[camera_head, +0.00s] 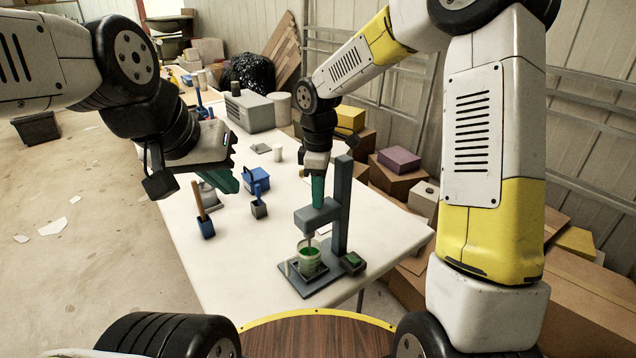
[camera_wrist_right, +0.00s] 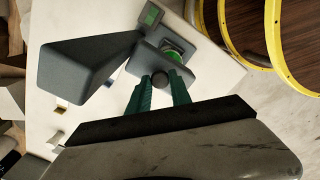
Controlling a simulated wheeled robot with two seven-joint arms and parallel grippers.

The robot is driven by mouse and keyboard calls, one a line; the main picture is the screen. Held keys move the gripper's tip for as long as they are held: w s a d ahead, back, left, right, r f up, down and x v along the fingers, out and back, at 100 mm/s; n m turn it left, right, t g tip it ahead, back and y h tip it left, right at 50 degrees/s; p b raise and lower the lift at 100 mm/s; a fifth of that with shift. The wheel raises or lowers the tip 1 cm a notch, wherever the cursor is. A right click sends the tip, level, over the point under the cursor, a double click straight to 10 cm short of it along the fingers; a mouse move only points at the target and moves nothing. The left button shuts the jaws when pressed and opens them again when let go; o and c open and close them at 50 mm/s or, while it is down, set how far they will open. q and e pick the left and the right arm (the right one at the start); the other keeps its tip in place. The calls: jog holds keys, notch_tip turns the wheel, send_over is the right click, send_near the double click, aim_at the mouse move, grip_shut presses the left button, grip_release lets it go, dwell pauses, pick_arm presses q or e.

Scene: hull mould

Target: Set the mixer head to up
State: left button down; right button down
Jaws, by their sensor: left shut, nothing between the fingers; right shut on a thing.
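The mixer (camera_head: 342,205) is a dark grey stand with an upright column near the front edge of the table. Its head (camera_head: 312,217) juts left from the column, low over a pale pot (camera_head: 309,262) with green contents. A thin shaft runs from the head down to the pot; its lower end is hidden. My right gripper (camera_head: 318,203) points down at the head from above. In the right wrist view its green fingers (camera_wrist_right: 160,85) close on a dark round part of the mixer head. My left gripper (camera_head: 230,182) is shut and empty, above the table on the left.
A blue bin (camera_head: 256,180), a small blue-grey container (camera_head: 259,209) and a blue holder with a wooden handle (camera_head: 206,227) stand left of the mixer. A grey box (camera_head: 250,111) is at the back. Boxes crowd the right side. The front left of the white table (camera_head: 225,275) is clear.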

jog(key=shift+r, duration=0.15)
dwell(0.8)
notch_tip(320, 180, up, 10)
jog(key=shift+w+r, duration=0.1)
jog(key=c, duration=1.3)
grip_release()
jog(key=shift+c, duration=0.2)
jog(key=shift+o, duration=0.9)
notch_tip(320, 180, up, 8)
jog(key=shift+f, duration=0.2)
